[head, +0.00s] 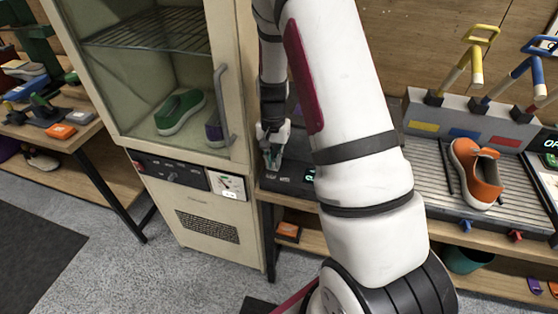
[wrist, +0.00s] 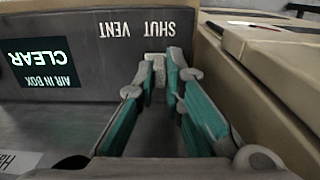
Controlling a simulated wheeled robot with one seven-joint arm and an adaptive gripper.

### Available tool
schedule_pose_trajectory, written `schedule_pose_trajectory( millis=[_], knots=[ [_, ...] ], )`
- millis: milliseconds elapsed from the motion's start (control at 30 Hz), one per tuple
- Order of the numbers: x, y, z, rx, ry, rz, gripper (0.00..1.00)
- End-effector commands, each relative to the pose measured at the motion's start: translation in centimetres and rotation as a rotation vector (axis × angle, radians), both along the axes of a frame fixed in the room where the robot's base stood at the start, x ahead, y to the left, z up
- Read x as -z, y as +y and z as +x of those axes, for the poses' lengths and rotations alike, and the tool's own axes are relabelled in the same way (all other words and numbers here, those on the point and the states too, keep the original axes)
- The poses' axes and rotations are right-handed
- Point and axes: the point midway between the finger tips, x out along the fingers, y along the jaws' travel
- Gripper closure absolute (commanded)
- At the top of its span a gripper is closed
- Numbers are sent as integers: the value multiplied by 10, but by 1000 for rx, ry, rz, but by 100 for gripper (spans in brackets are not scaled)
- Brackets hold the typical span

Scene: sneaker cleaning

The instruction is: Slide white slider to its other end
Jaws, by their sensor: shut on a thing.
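The white slider (wrist: 154,59) shows as a small pale piece between my fingertips in the wrist view, mostly hidden by them. It sits at the dark panel, beside the upside-down word SHUT. My gripper (wrist: 160,73), with grey and green fingers, is shut on it. The word VENT is printed to the left. A lit display (wrist: 40,62) on the panel reads AIR IN BOX, CLEAR. In the head view my gripper (head: 271,158) is down at the dark control box (head: 292,178), and the slider cannot be made out there.
A glass-fronted cabinet (head: 228,70) stands just left of the control box, with a green shoe (head: 181,110) inside. An orange sneaker (head: 475,172) lies on a ribbed tray to the right. In the wrist view a beige wall (wrist: 255,75) runs close along the right.

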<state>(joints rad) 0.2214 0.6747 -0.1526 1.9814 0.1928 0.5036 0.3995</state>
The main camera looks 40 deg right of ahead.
Motion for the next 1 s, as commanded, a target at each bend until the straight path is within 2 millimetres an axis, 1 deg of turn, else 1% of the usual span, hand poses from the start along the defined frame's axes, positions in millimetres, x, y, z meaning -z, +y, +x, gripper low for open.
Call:
schedule_pose_trajectory(
  millis=[33, 100, 133, 167, 200, 233, 500, 633, 767, 1000],
  knots=[
    [-1, 3, 4, -3, -9, 2, 100],
    [-1, 3, 4, -3, -10, 2, 100],
    [-1, 3, 4, -3, -10, 2, 88],
    [-1, 4, 5, -3, -10, 2, 81],
    [-1, 4, 5, -3, -10, 2, 72],
    [-1, 3, 4, -3, -10, 2, 70],
    [-1, 2, 3, -2, -7, 1, 70],
    [-8, 2, 3, -3, -7, 1, 70],
    [-27, 2, 4, -4, -10, 0, 70],
    [-76, 3, 4, -4, -11, 0, 70]
  ],
)
